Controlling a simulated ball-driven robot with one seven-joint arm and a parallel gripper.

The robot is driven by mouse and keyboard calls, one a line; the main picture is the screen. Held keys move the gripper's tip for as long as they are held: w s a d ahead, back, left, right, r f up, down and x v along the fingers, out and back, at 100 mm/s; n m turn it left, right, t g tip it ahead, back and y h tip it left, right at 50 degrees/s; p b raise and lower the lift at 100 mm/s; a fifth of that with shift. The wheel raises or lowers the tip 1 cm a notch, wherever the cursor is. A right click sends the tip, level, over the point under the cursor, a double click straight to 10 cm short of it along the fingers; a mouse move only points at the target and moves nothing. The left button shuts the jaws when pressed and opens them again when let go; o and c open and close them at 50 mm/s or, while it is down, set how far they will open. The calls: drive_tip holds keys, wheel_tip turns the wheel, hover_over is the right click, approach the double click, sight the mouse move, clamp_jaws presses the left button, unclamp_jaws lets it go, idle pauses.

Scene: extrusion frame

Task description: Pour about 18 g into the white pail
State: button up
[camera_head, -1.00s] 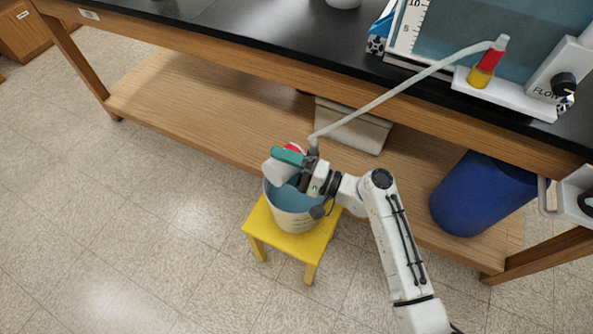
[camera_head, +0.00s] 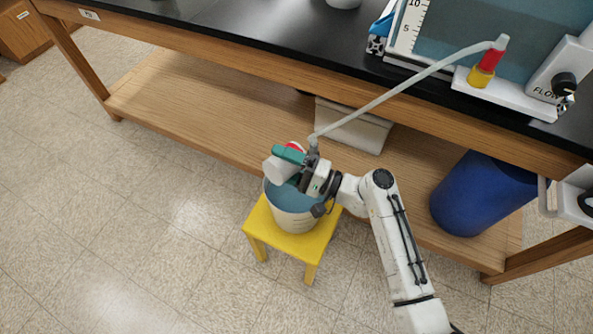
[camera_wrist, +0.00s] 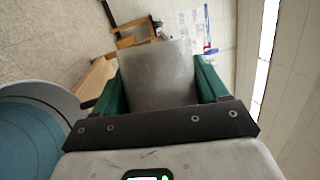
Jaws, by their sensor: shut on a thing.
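The white pail (camera_head: 297,218) stands upright on a yellow stool, with blue showing inside it. My gripper (camera_head: 288,157), with green fingers, is shut on a pale cup-like container (camera_head: 279,171) with a bit of red at its top edge. The container is tilted over the pail's left and back rim. In the wrist view the container (camera_wrist: 158,75) is a grey face between the green fingers, and the pail (camera_wrist: 62,103) shows at the left edge. The container's mouth and contents are hidden, and I see no stream falling.
The yellow stool (camera_head: 308,247) stands on tiled floor before a wooden bench with a black top (camera_head: 235,22). A pale hose (camera_head: 400,88) runs from the tank fitting towards my gripper. A blue drum (camera_head: 484,195) sits on the lower shelf at right. Floor at left is clear.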

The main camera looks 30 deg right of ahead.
drive_tip(key=shift+w+d+r+m, duration=0.1)
drive_tip(key=shift+d+r+m, duration=0.1)
drive_tip(key=shift+m, duration=0.3)
idle(1.2)
